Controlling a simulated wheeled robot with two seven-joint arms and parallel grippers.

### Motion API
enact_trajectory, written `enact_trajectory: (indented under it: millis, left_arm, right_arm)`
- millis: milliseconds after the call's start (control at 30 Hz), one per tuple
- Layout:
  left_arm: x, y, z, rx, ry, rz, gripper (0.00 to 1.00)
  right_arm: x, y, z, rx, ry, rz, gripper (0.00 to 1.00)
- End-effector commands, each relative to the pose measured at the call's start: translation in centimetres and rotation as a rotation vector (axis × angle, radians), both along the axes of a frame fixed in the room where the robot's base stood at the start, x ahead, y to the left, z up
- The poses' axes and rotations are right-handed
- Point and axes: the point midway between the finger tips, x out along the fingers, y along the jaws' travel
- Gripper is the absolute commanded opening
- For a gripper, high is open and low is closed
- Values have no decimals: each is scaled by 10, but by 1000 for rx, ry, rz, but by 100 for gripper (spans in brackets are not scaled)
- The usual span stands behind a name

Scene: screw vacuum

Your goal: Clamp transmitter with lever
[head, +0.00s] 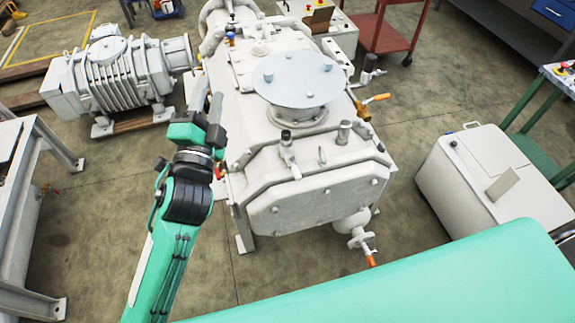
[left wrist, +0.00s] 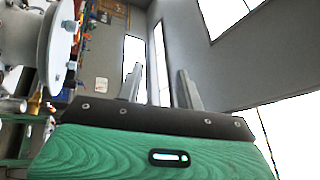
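The large grey vacuum pump (head: 310,205) stands in the middle of the head view, with a round flange plate (head: 298,80) on top. Small upright fittings stand on its front top edge, one at the left (head: 287,150) and one at the right (head: 343,132). I cannot tell which fitting is the transmitter. An orange-handled lever (head: 376,98) sticks out at the pump's right side. My left gripper (head: 208,98) is beside the pump's left side, pointing away from me. In the left wrist view its fingers (left wrist: 160,75) are apart with nothing between them. My right gripper is out of view.
A ribbed grey blower (head: 125,75) stands at the back left. A metal frame table (head: 50,150) is at the left edge. A white cabinet (head: 480,175) stands at the right, and a red cart (head: 385,32) behind. A valve with an orange handle (head: 371,260) juts out low in front.

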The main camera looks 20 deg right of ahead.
Motion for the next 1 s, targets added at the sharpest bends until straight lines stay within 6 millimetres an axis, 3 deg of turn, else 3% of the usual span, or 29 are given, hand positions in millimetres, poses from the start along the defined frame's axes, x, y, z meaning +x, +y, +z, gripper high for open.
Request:
enact_trajectory:
  millis: [33,100,200,300,400,567,700,800,933,967,1000]
  left_arm:
    - [-4,-23,27,72,-138,-39,37]
    - [-16,-54,56,175,-327,-88,37]
    - [-41,-97,87,323,-604,-155,37]
    - [-71,-139,104,473,-883,-218,37]
    - [-103,-175,105,622,-1168,-281,37]
    - [-146,-219,79,857,-1629,-389,37]
    - [-164,-238,33,1057,-2028,-507,37]
    - [-162,-237,-5,1195,-2305,-618,37]
    - [-137,-219,-51,1366,-2641,-813,37]
    - [-128,-213,-59,-1376,2656,847,37]
    - [-116,-203,-69,-1321,2546,856,37]
  right_arm:
    - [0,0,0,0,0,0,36]
    - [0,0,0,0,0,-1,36]
    - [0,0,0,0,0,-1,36]
    - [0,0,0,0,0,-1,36]
    - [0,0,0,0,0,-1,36]
    - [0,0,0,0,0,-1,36]
    - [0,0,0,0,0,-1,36]
    - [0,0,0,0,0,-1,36]
    - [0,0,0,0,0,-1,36]
    - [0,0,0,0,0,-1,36]
    - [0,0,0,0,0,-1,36]
